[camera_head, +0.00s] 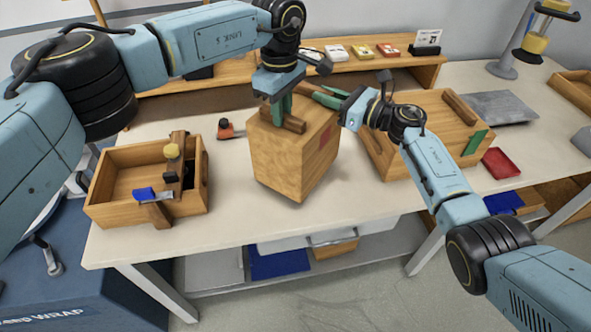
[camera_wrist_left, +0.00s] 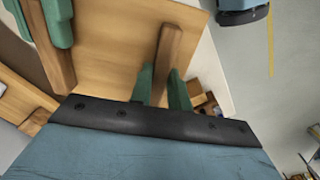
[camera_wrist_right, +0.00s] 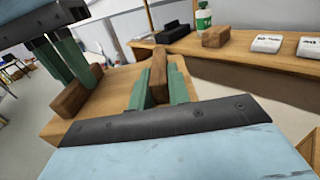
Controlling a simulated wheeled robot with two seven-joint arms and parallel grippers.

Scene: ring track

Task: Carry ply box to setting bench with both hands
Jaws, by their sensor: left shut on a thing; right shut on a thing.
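The ply box (camera_head: 278,153) is a pale wooden block-like box with a red patch on one side and two wooden bar handles on top. It is tilted over the middle of a white-topped bench (camera_head: 235,222); I cannot tell whether a lower corner touches it. My left gripper (camera_head: 283,108) is shut on the near handle (camera_wrist_left: 172,50). My right gripper (camera_head: 328,97) is shut on the far handle (camera_wrist_right: 158,72). The box top shows in the left wrist view (camera_wrist_left: 110,40) and the right wrist view (camera_wrist_right: 112,112). Whether this bench is the setting bench is unclear.
A wooden tray with tools (camera_head: 125,208) stands left on the bench. A larger wooden tray (camera_head: 400,160) stands close right of the box. A small orange-red item (camera_head: 226,128) lies behind left. A red dish (camera_head: 501,163) and grey plate (camera_head: 497,106) lie farther right. A shelf (camera_head: 345,65) runs behind.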

